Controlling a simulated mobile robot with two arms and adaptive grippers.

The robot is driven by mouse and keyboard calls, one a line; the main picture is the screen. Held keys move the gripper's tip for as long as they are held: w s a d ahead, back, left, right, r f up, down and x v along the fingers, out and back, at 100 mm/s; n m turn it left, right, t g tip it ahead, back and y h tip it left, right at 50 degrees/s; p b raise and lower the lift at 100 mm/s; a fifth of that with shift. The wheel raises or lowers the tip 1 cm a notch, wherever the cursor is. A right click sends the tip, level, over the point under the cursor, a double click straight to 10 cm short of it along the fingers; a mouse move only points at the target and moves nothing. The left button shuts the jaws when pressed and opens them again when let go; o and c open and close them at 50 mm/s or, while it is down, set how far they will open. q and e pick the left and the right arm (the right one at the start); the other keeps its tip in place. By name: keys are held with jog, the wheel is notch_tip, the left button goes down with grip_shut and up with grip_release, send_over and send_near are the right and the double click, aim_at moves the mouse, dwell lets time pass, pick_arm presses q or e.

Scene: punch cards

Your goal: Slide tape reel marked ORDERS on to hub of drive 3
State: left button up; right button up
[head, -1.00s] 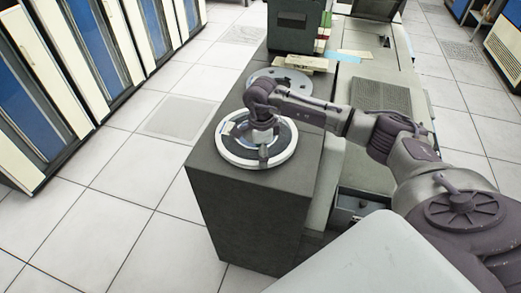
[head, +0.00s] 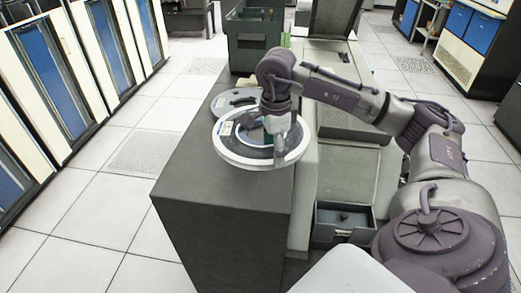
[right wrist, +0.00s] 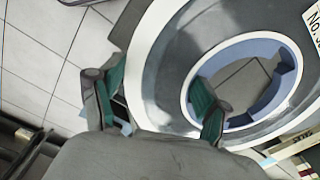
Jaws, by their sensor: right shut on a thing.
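A tape reel (head: 231,148) with a white rim and grey face is in my right gripper (head: 280,135), raised over the near end of the dark cabinet. In the right wrist view, one green-padded finger of the right gripper (right wrist: 155,108) is inside the blue-lined centre opening and the other is outside the rim. The reel (right wrist: 172,65) carries a white label (right wrist: 313,22), cut off at the edge, starting "No."; I cannot read ORDERS. The hub of drive 3 cannot be made out. My left gripper is not in view.
The dark cabinet (head: 225,215) stands below the reel. A grey disc-shaped reel (head: 232,100) lies behind it on the cabinet. A dark green bin (head: 252,40) stands farther back. An open drawer (head: 343,222) is at right. Tall blue-and-cream cabinets (head: 50,75) line the left; tiled floor is free between.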

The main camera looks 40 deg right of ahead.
jog(key=shift+d+r+p, duration=0.15)
jog(key=shift+r+p, duration=1.6)
jog(key=shift+r, duration=0.95)
jog(key=shift+f, duration=0.1)
jog(key=s+a+f+n+b, duration=0.1)
jog(key=a+f+n, duration=0.4)
jog(key=a+n, duration=0.5)
jog(key=shift+s+a+f+n, duration=0.25)
jog(key=shift+s+n, duration=0.15)
jog(key=shift+n, duration=0.2)
jog(key=s+a+f+n, duration=0.1)
jog(key=a+n, duration=0.2)
jog(key=s+a+f+n+b, duration=0.1)
jog(key=s+a+n, duration=0.1)
jog(key=a+n, duration=0.1)
jog(key=s+a+f+n, duration=0.1)
jog(key=a+n, duration=0.2)
jog(key=n, duration=0.2)
jog(key=shift+s+f, duration=0.15)
jog(key=shift+f, duration=0.1)
jog(key=shift+s+a+n, duration=0.15)
jog(key=shift+a+n, duration=0.1)
jog(key=shift+n, duration=0.25)
jog(key=shift+f, duration=0.1)
